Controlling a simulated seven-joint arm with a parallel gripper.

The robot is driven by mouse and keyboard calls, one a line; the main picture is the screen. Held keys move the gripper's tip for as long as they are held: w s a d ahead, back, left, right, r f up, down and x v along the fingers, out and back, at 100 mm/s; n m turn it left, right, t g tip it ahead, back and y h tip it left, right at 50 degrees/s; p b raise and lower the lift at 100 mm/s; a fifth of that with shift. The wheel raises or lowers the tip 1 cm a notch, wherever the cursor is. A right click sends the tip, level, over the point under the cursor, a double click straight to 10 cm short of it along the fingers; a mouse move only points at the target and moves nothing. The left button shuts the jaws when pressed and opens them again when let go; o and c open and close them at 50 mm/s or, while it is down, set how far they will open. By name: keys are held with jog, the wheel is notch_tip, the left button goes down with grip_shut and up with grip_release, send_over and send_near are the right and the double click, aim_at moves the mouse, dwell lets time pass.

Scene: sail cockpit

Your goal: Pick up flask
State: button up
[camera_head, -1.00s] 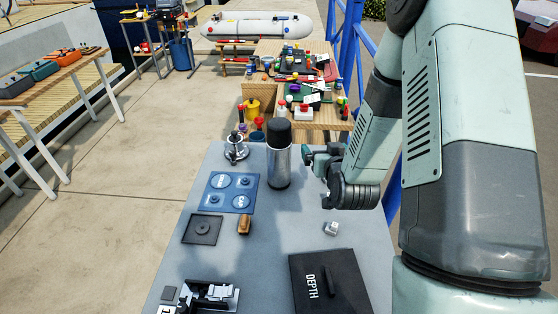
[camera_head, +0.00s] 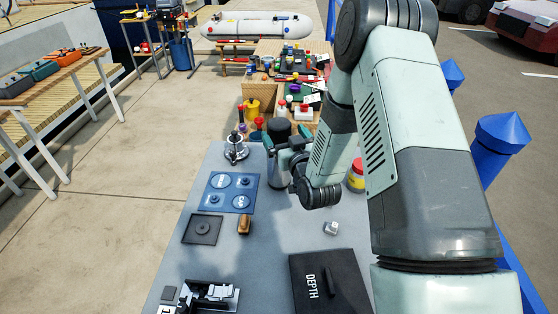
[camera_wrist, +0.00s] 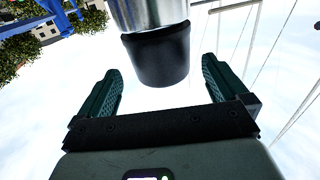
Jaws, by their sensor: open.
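The flask, a silver cylinder with a black cap (camera_head: 279,129), stands upright at the back of the grey table. My gripper (camera_head: 286,143) is in front of its upper part and hides much of the silver body. In the wrist view the flask appears upside down, with its black cap (camera_wrist: 160,58) and a strip of silver body (camera_wrist: 148,12). My gripper (camera_wrist: 161,68) is open there, one finger on each side of the cap, with a gap on both sides. Nothing is held.
A silver winch-like part (camera_head: 236,148) stands just left of the flask. A blue panel (camera_head: 231,192), a brown block (camera_head: 244,224) and a black DEPTH box (camera_head: 325,284) lie nearer. A cluttered wooden table is behind.

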jog(key=x, duration=0.4)
jog(key=shift+w+a+r, duration=0.15)
jog(key=shift+a+r, duration=0.05)
jog(key=shift+c, duration=0.3)
jog(key=c, duration=1.7)
